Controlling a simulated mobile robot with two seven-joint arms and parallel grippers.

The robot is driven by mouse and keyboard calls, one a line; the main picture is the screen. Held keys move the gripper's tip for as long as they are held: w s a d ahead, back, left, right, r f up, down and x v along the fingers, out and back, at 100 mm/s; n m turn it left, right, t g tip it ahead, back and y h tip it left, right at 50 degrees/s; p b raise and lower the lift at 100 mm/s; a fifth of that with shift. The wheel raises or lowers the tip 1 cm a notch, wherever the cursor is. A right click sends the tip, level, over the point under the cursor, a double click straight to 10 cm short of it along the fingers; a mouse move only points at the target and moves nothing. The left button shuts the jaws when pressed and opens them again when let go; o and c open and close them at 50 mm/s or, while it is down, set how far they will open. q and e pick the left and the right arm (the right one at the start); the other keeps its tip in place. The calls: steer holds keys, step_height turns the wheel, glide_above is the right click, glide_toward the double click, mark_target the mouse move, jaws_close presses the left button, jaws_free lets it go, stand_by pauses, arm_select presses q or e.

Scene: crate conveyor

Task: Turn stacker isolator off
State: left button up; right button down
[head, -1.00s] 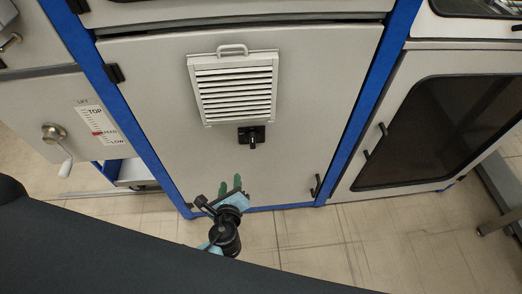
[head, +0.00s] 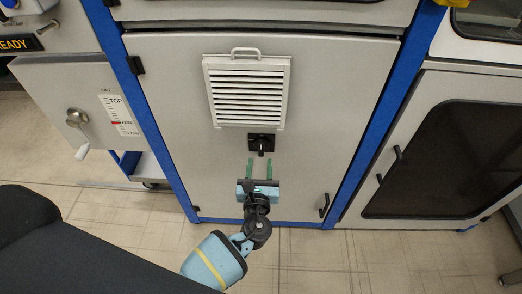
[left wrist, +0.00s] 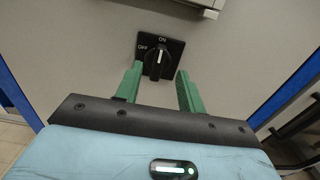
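The isolator is a black rotary switch (head: 261,143) on a grey cabinet door, below a louvred vent. In the left wrist view the switch (left wrist: 160,57) has a square plate marked ON at the top and OFF at the left. Its knob points up at ON. My left gripper (head: 263,168) is open, with green fingers pointing up at the switch from just below. In the left wrist view the fingers (left wrist: 157,85) stand apart on either side of the knob's lower part. I cannot tell whether they touch it. My right gripper is not in view.
The louvred vent (head: 247,92) with a handle sits above the switch. A door handle (head: 324,206) is at the lower right of the cabinet door (head: 175,110). A crank (head: 77,119) marked LIFT is on the left. A dark-windowed door (head: 440,160) is on the right.

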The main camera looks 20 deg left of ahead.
mark_target(261, 147)
arm_select(q)
steer(key=shift+b+x, duration=0.3)
steer(key=shift+x, duration=2.85)
steer(key=shift+c, duration=0.5)
jaws_close()
